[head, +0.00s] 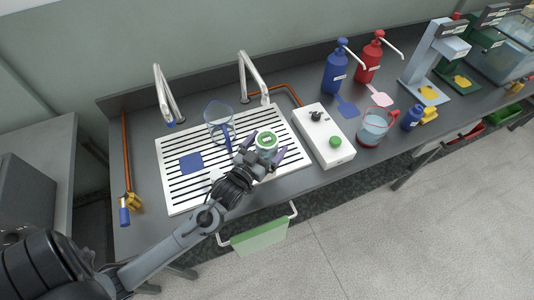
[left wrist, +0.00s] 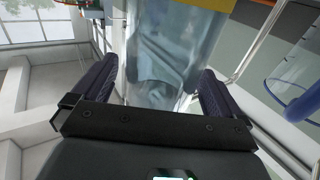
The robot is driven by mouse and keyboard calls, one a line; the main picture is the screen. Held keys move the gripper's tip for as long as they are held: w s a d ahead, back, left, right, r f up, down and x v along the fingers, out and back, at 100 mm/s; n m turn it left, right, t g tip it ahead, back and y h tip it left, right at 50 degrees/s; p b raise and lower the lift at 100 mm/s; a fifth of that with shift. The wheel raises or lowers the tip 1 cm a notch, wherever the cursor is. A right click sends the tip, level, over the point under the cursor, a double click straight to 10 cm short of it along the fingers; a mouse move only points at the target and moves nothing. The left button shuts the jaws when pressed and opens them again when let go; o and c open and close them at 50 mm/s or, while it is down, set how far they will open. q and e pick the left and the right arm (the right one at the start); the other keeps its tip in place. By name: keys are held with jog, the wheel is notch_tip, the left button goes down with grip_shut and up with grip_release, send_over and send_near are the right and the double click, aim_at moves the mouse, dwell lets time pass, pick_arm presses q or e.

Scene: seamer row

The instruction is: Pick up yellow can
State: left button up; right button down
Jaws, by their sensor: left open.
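My left gripper (head: 266,150) is open over the white slatted drain board (head: 184,196). A can with a green ring on its white top (head: 266,139) stands between or just beyond its fingers; its side is hidden in the head view. In the left wrist view, a shiny silvery can body (left wrist: 165,50) shows between the two dark fingers of the gripper (left wrist: 158,72), with a yellow patch (left wrist: 212,4) at the upper edge. I cannot tell whether the fingers touch it. My right gripper is not in view.
A clear jug with a blue handle (head: 219,122) stands left of the can, near two taps (head: 249,78). A white box with a green button (head: 324,137) lies close on the right. A jug of liquid (head: 374,127) and pump bottles (head: 335,74) stand farther right.

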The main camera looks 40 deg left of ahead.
pick_arm(q)
jog(key=shift+w+a, duration=0.15)
jog(key=shift+w, duration=0.8)
jog(key=c, duration=1.3)
jog(key=shift+s+r, duration=0.1)
jog(key=shift+c, duration=0.7)
jog(key=shift+r, duration=0.15)
